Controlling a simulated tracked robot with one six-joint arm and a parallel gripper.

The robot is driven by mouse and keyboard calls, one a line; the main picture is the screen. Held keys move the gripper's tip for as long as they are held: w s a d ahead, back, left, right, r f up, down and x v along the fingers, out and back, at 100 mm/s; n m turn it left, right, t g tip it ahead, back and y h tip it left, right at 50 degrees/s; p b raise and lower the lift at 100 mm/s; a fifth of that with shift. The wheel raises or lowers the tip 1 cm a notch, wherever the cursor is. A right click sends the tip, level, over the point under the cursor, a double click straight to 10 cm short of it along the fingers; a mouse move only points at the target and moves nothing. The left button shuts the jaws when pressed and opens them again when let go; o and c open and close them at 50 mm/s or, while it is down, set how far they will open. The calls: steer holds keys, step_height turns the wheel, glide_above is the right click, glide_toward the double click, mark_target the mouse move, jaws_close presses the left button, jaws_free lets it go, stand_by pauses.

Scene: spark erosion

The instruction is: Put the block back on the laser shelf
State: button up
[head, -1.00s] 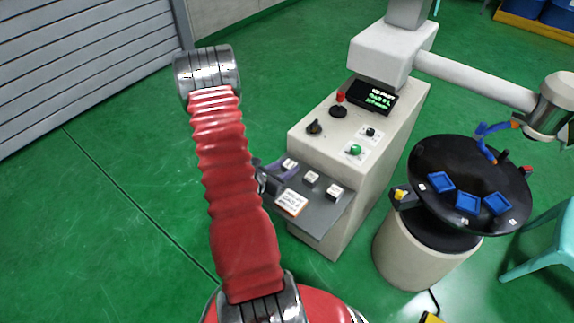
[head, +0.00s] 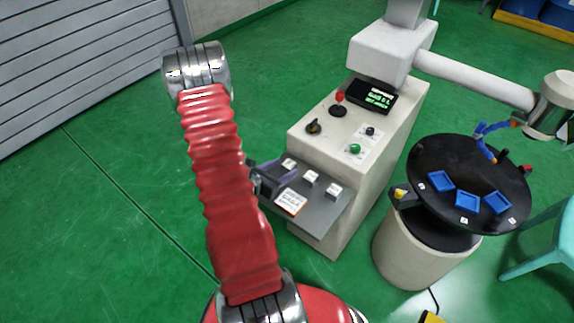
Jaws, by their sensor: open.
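The grey shelf (head: 318,212) juts from the left side of the beige console. Three small white blocks stand on it in a row: a left one (head: 289,164), a middle one (head: 311,177) and a right one (head: 333,191). The frames do not show which is the task's block. My gripper (head: 279,173), dark with a purplish finger, is open at the shelf's left end, just beside the left block. The red arm hides its rear part. I cannot tell whether a finger touches the block.
A lettered card (head: 291,202) lies at the shelf's front. The console (head: 335,150) carries a red-topped lever, a knob, buttons and a lit display. A round black table (head: 440,160) with several blue trays (head: 467,202) stands to the right. The green floor at left is clear.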

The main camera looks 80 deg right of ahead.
steer(key=v, duration=0.9)
steer(key=shift+w+a+r, duration=0.15)
steer(key=shift+a+r, duration=0.05)
steer(key=shift+a, duration=0.1)
steer(key=shift+w, duration=0.1)
stand_by(0.4)
steer(key=w+a+r+m+y, duration=0.1)
steer(key=w+a+r+m, duration=0.3)
steer(key=r, duration=0.3)
steer(key=w+a+r+m+y, duration=0.1)
steer(key=a+r+m+y, duration=0.1)
steer(key=a+r+m, duration=0.4)
steer(key=w+a+r+m+t+y, duration=0.1)
steer(key=a+r, duration=0.4)
steer(key=a, duration=0.6)
steer(key=w+a+r+m+t+y, duration=0.1)
steer(key=w+a+r+t+y, duration=0.3)
steer(key=a, duration=0.7)
steer(key=w+a+r+m+t+y, duration=0.1)
steer(key=w+a+r+t+y, duration=0.2)
steer(key=a+r+t, duration=0.3)
steer(key=a+r+y, duration=0.1)
steer(key=a+r, duration=0.1)
steer(key=a, duration=0.3)
steer(key=shift+w+r+y, duration=0.2)
steer(key=shift+r+y, duration=0.05)
steer(key=shift+y, duration=0.05)
